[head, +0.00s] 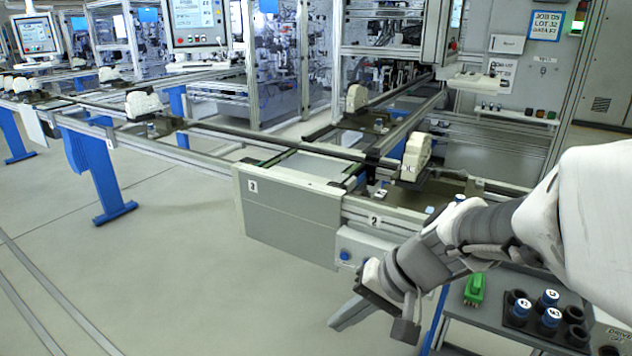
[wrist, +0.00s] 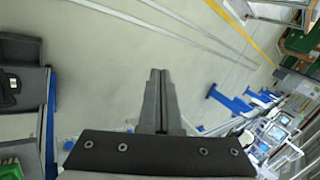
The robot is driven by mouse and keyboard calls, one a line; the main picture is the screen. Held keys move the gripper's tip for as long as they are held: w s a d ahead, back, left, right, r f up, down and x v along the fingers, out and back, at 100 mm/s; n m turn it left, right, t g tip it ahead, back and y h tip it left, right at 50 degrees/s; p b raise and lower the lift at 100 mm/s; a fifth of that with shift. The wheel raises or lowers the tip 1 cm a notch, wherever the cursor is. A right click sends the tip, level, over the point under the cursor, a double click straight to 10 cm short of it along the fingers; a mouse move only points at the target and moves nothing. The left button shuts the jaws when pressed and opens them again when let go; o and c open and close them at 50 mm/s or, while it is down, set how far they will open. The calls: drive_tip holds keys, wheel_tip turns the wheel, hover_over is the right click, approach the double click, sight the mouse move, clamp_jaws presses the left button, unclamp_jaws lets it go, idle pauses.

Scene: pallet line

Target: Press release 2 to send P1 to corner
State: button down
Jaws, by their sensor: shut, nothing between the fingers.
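A round blue button (head: 345,256) sits on a pale box (head: 372,246) on the conveyor's front side, just below a tag marked 2 (head: 375,220). I take it to be release 2. A pallet (head: 432,188) carrying a cream-coloured part (head: 417,158) stands on the conveyor above and right of the tag; I cannot read whether it is P1. My gripper (head: 345,314) is below the button in the head view, apart from it, pointing down and left. In the wrist view its two fingers (wrist: 158,100) are together with nothing between them.
A grey panel marked 3 (head: 290,212) adjoins the button box on the left. At lower right a bench holds a green item (head: 474,289) and blue-capped cylinders (head: 548,300) in a dark holder. The floor (head: 190,290) at front left is clear.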

drive_tip(key=w+d+f+m+t+y+b, duration=0.3)
drive_tip(key=w+f+m+b, duration=0.15)
drive_tip(key=w+f, duration=0.25)
drive_tip(key=w+d+f+m+t+y+b, duration=0.25)
drive_tip(key=w+f+m+t, duration=0.2)
drive_tip(key=w+f, duration=0.25)
drive_tip(key=w+d+f+m+t+h+b, duration=0.2)
drive_tip(key=d+f+m+t+h, duration=0.1)
drive_tip(key=d, duration=0.5)
drive_tip(key=w+d+f+m+t+h+b, duration=0.2)
drive_tip(key=d+f+m+h, duration=0.3)
drive_tip(key=d+f+m, duration=0.3)
drive_tip(key=shift+w+d+f+m+t, duration=0.3)
drive_tip(key=shift+w+f+t, duration=0.1)
drive_tip(key=shift+f+t, duration=0.4)
drive_tip(key=shift+w+h, duration=0.1)
drive_tip(key=shift+h, duration=0.15)
drive_tip(key=w+d+b, duration=0.1)
drive_tip(key=w+d, duration=0.4)
drive_tip(key=w, duration=0.2)
drive_tip(key=shift+w, duration=0.1)
drive_tip(key=shift+w+d+r+b, duration=0.1)
drive_tip(key=shift+w+d+b, duration=0.15)
drive_tip(key=shift+b, duration=0.05)
